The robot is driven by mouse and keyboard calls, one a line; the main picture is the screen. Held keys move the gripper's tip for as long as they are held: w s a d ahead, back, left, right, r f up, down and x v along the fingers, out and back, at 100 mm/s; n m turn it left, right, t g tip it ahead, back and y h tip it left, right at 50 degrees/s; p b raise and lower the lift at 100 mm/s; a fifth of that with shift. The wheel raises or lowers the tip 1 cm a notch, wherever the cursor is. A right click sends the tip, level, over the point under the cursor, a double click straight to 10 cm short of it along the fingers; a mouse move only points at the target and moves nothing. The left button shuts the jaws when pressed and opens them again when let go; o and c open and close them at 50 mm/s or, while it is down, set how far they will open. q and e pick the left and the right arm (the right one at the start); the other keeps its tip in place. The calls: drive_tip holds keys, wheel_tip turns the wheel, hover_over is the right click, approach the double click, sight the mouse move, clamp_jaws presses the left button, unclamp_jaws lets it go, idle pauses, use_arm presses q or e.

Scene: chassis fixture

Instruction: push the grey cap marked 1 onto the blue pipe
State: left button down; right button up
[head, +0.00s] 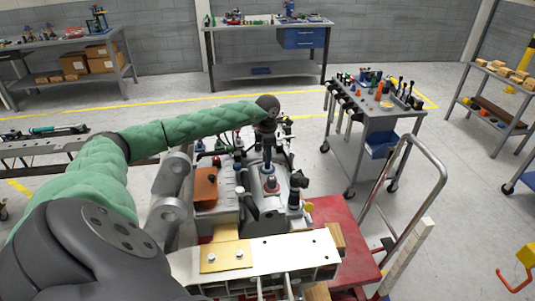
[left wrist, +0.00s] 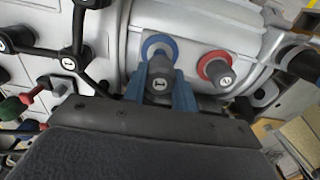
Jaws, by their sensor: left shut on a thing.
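The grey cap marked 1 (left wrist: 160,78) is between the two blue fingers of my left gripper (left wrist: 161,92) in the left wrist view. My left gripper is shut on it. Directly behind the cap is the blue ring of the blue pipe (left wrist: 158,43), on the silver housing. The cap lines up with the ring, but I cannot tell how far it sits on the pipe. In the head view my left gripper (head: 267,158) points down at the fixture, and the cap is too small to make out there. My right gripper is not in view.
A red ring with a grey cap (left wrist: 217,68) sits close to the right of the blue one. Black hoses and knobs (left wrist: 66,52) crowd the left. The chassis stands on a red cart (head: 340,240); a grey tool trolley (head: 375,118) is beyond it.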

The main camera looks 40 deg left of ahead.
use_arm(q)
drive_tip(key=shift+f, duration=0.2)
drive_tip(key=shift+f+b, duration=1.05)
drive_tip(key=shift+f, duration=0.15)
drive_tip(key=shift+f+b, duration=0.5)
idle(0.4)
drive_tip(key=c, duration=1)
unclamp_jaws()
drive_tip(key=shift+c, duration=0.2)
drive_tip(key=shift+r+p, duration=0.5)
drive_tip(key=shift+r, duration=2.5)
